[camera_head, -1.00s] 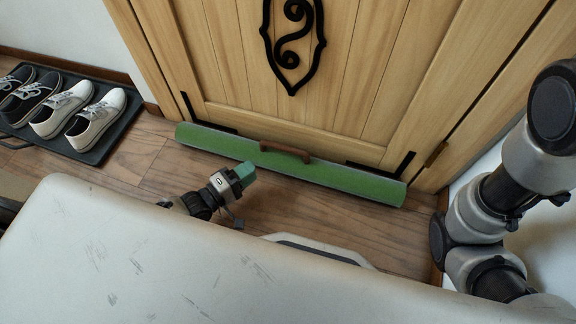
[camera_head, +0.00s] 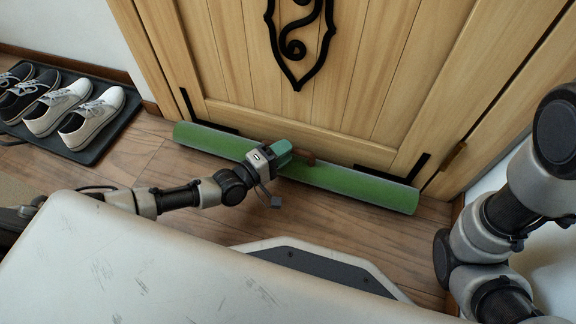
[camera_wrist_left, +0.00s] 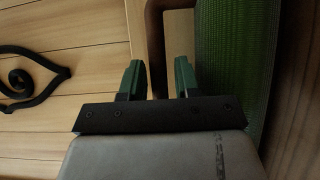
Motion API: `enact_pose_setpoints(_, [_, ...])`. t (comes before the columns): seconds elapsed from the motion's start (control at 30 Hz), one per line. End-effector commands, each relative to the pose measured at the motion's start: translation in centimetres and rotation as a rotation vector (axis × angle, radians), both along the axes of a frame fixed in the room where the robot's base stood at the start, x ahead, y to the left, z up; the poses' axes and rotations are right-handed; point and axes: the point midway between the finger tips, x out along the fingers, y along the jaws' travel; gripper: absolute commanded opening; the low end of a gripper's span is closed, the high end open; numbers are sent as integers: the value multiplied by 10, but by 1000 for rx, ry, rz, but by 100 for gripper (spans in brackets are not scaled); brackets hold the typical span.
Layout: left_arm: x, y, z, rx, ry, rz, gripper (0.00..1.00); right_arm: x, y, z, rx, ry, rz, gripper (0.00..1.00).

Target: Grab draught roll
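The draught roll (camera_head: 350,184) is a long green roll lying on the floor along the foot of the wooden door. Its brown handle (camera_head: 311,158) is partly hidden by my left gripper (camera_head: 284,150). In the left wrist view the green roll (camera_wrist_left: 236,60) is on the right, and part of the brown handle (camera_wrist_left: 154,40) lies ahead of and between the fingertips. My left gripper (camera_wrist_left: 160,78) is open there, with a gap between its green-tipped fingers. I cannot tell if a finger touches the handle. My right gripper is out of view.
The wooden door (camera_head: 350,70) with black ironwork stands right behind the roll. A dark tray (camera_head: 105,135) with several shoes (camera_head: 92,118) is at the left. Wooden floor (camera_head: 340,215) is free in front of the roll. A white wall is at the right.

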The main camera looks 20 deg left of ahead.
Motion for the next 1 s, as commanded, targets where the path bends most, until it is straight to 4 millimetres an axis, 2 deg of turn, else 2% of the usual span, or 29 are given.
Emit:
enact_pose_setpoints(0.13, [0,0,1,0,0,0,32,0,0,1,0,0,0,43])
enact_pose_setpoints(0.33, [0,0,1,0,0,0,1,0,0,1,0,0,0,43])
enact_pose_setpoints(1.0, [-1,0,0,-4,3,1,0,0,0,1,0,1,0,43])
